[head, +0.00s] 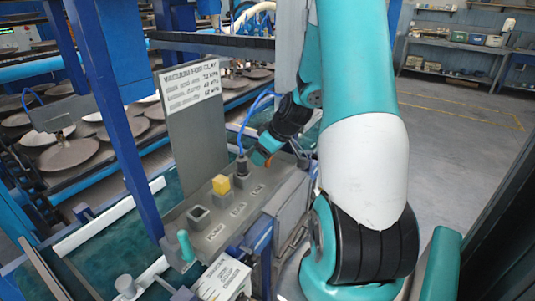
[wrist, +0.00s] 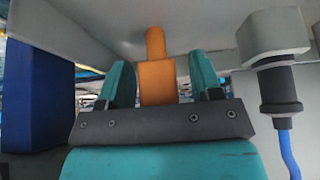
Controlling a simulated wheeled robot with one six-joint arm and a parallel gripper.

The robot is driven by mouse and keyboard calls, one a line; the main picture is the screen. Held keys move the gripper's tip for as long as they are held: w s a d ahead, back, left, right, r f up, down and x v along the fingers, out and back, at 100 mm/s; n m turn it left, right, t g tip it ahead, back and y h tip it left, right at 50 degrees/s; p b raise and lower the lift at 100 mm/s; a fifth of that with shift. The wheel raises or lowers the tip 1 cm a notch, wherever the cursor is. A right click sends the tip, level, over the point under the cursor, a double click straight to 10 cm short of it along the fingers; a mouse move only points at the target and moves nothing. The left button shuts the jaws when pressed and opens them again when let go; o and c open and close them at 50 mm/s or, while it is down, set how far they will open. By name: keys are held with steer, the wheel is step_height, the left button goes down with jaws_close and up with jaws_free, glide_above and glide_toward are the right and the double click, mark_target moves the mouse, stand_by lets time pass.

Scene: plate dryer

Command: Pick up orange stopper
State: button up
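The orange stopper (wrist: 157,80) is a block with a narrower round end. In the wrist view, that narrow end meets or overlaps a grey surface. My gripper (wrist: 161,62) has one teal finger on each side of the stopper, with a visible gap at the right finger and a thinner one at the left. The fingers look open around it. In the head view, a small orange patch of the stopper (head: 259,158) shows at my gripper, beside the grey panel's far end. My arm and gripper hide most of it.
The connector (wrist: 278,88) stands close right of my gripper in the wrist view. A sign board (head: 195,125) rises behind the panel. A blue post (head: 108,115) stands left.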

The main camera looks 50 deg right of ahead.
steer(key=c, duration=0.9)
steer(key=shift+o, duration=0.2)
